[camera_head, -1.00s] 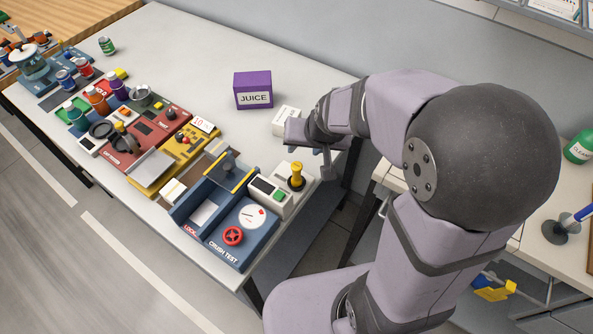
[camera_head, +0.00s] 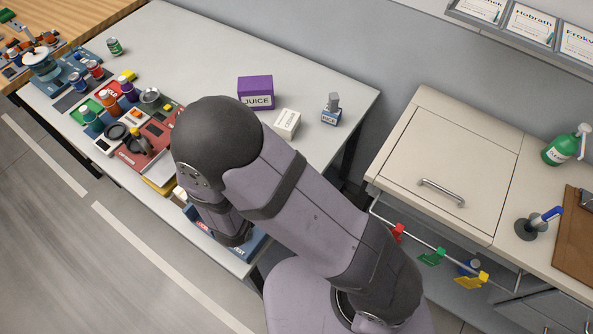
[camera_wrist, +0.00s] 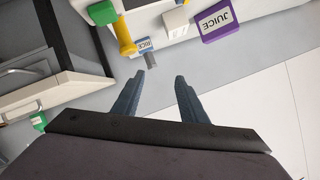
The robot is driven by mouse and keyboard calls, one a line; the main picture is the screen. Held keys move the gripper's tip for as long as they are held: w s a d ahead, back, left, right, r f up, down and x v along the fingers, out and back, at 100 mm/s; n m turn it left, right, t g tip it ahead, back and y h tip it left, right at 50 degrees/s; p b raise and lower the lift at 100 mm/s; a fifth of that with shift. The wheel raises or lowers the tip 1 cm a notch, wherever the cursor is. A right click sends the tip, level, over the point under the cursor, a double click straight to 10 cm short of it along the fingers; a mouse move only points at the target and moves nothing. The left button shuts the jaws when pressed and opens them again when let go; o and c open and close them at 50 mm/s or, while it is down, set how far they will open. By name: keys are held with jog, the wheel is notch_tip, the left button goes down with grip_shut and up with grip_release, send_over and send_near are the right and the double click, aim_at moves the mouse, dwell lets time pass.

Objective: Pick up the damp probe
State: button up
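A yellow-handled piece (camera_wrist: 124,36) stands by a green button (camera_wrist: 103,12) in the upper left of the wrist view; it may be the damp probe, but I read no label on it. My arm hides it in the head view. A blue-handled tool in a dark round stand (camera_head: 534,226) is on the cabinet at the right of the head view; I cannot tell whether it is the probe instead. My gripper (camera_wrist: 161,75) is open and empty in the wrist view, its fingers apart and below the yellow piece in the picture. The head view hides the gripper behind my arm.
The purple juice box (camera_head: 255,92), a small white box (camera_head: 287,123) and a blue rice pack (camera_head: 331,114) with a grey top stand at the table's back right. Crowded devices (camera_head: 145,140) line the front edge. A beige cabinet (camera_head: 450,150) stands right, across a gap.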

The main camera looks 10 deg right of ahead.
jog(key=s+f+n, duration=0.1)
jog(key=f, duration=0.1)
jog(key=s+f+n+b, duration=0.1)
jog(key=s+f+n, duration=0.1)
jog(key=s+f+n+b, duration=0.1)
jog(key=shift+s+f+g+h, duration=0.25)
jog(key=shift+f+g+h, duration=0.05)
jog(key=shift+f, duration=0.1)
jog(key=shift+s+f+n, duration=0.2)
jog(key=shift+s+n, duration=0.15)
jog(key=shift+n, duration=0.15)
jog(key=shift+p+x, duration=0.9)
jog(key=shift+x, duration=0.8)
jog(key=shift+p+x, duration=0.85)
jog(key=shift+x, duration=1.15)
jog(key=shift+f, duration=0.15)
grip_shut()
